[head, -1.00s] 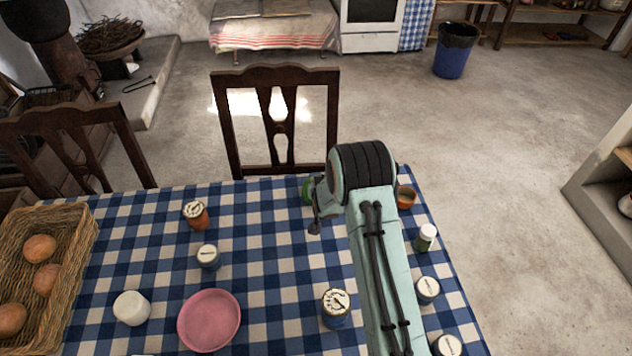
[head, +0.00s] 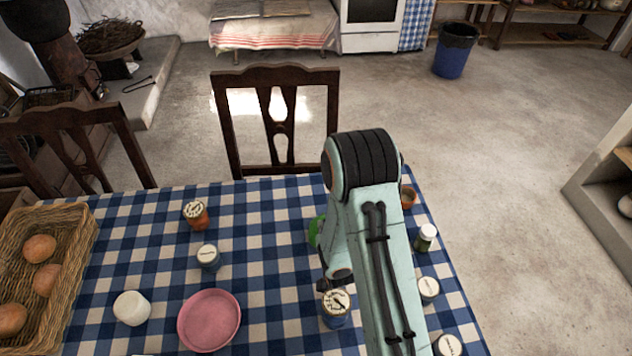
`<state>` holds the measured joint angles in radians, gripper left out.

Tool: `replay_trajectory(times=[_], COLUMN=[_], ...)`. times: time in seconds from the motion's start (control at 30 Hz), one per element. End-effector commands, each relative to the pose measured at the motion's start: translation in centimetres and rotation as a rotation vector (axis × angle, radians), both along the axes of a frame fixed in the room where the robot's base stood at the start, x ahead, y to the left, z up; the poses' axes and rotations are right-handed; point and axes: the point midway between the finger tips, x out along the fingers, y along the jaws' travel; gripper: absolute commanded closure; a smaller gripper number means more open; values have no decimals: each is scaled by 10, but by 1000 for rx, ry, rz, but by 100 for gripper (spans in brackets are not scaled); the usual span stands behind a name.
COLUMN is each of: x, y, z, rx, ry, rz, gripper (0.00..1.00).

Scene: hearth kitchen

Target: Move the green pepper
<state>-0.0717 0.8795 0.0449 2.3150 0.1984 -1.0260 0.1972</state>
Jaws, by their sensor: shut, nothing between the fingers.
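The green pepper (head: 316,231) shows as a green patch at the left edge of my arm, on or just above the far right part of the checked table. My arm hides the rest of it. My gripper (head: 323,286) shows only as a small dark part left of the arm's lower joint, close to the blue jar with a patterned lid. It is shut with nothing held. Its fingertips are hidden, so I cannot tell whether they touch the pepper.
The blue jar (head: 335,308) stands close beside my arm. A pink plate (head: 209,320), a white pot (head: 131,308), and small jars (head: 208,257) stand left. A bread basket (head: 77,250) is at the far left. An orange bowl (head: 408,198) and a green jar (head: 425,237) stand right.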

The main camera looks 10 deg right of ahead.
Motion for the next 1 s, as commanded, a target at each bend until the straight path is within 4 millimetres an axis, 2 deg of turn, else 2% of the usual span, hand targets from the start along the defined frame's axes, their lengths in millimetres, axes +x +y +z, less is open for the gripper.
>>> replay_trajectory(times=[0.03, 0.23, 0.53, 0.9, 1.0], x=[-7, -7, -4, -4, -5], y=[0, 0, 0, 0, 0], z=[-7, -7, 16, 81, 93], rx=[-1, 0, -1, 2, 1], ry=[30, 30, 20, 19, 22], rz=[-1, 0, -1, -1, 0], gripper=[100, 100, 100, 100, 100])
